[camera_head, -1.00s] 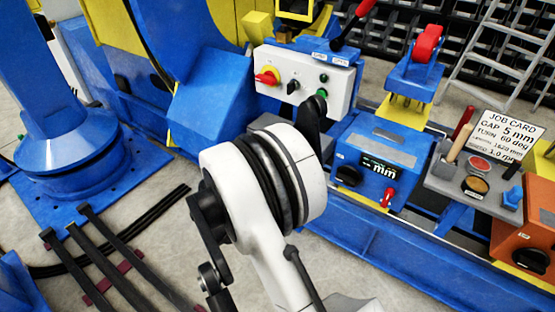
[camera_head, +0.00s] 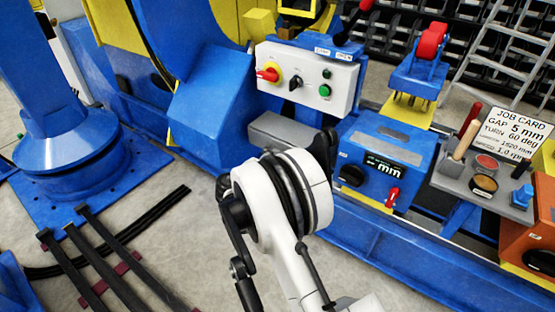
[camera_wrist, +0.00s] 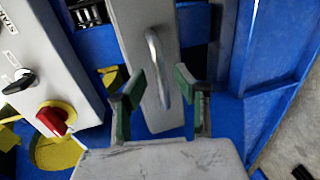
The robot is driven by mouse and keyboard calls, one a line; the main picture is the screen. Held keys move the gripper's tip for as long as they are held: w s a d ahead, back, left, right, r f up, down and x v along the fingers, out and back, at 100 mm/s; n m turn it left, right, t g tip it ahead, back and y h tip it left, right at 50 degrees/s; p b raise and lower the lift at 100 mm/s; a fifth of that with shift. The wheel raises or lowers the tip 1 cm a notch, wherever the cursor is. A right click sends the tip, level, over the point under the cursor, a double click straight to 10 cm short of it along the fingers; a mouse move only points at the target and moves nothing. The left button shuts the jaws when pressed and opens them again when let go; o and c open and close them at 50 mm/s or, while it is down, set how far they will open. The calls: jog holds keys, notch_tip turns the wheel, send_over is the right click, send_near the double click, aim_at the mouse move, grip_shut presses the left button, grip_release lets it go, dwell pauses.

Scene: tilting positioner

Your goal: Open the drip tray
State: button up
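The drip tray appears as a grey box (camera_head: 285,132) below the white control panel in the head view, partly hidden by my arm. In the wrist view, its grey face (camera_wrist: 125,30) carries a pale bar handle (camera_wrist: 158,68). My gripper (camera_wrist: 161,108) is open, with one green-padded finger on each side of the handle's lower end in the picture. The handle lies between the finger lines, and I see no contact; the depth between them is hard to judge. In the head view my gripper is hidden behind my arm.
The control panel (camera_head: 307,75) with a red switch (camera_wrist: 52,118) is close on the left in the wrist view. A blue box with a display (camera_head: 384,155) stands right of the tray. Blue beams (camera_wrist: 285,60) flank the right side.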

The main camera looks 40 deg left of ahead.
jog(key=shift+b+x, duration=0.3)
jog(key=shift+x, duration=1.15)
grip_shut()
jog(key=shift+s, duration=0.15)
